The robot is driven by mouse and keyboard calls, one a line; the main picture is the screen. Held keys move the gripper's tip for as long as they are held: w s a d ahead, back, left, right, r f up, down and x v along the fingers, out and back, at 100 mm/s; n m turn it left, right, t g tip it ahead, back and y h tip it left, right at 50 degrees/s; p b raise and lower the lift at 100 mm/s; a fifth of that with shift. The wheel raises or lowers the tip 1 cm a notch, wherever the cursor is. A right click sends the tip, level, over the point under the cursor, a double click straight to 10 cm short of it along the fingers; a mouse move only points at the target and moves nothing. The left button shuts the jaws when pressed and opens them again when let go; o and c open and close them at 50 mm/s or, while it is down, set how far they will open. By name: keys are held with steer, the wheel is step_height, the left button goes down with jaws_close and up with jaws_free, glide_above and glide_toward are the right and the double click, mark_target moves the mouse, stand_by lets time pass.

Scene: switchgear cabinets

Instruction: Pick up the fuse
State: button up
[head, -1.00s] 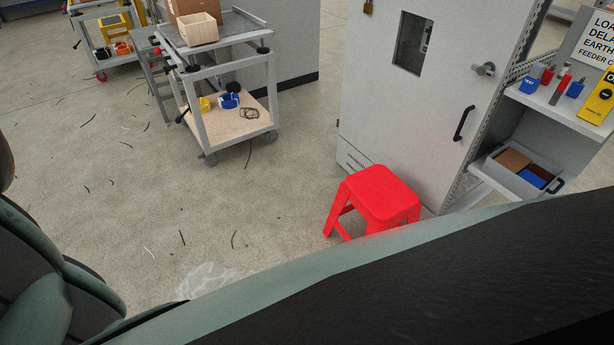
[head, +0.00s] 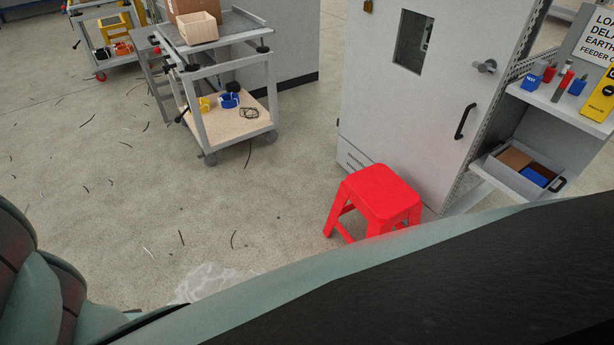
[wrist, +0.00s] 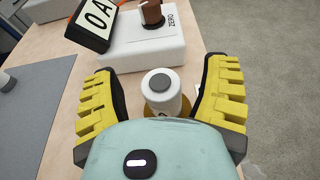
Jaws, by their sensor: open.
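In the wrist view, a white cylinder with a grey round cap, which looks like the fuse (wrist: 161,91), stands upright on a wooden table top. A brass-coloured part shows at its sides lower down. My gripper (wrist: 162,90) is open, with one yellow ridged finger on the left and one on the right of the cylinder. Both fingers appear apart from it. The cylinder's lower part is hidden behind my gripper's body. The head view shows neither the fuse nor my gripper's fingers.
In the wrist view, a white box (wrist: 140,50) marked ZERO with a brown knob stands just beyond the fuse, with a black-framed meter (wrist: 92,22) beside it. A grey mat (wrist: 40,100) lies left. In the head view, a red stool (head: 380,195) stands before a cabinet door (head: 410,110).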

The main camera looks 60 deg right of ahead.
jaws_close()
stand_by(0.8)
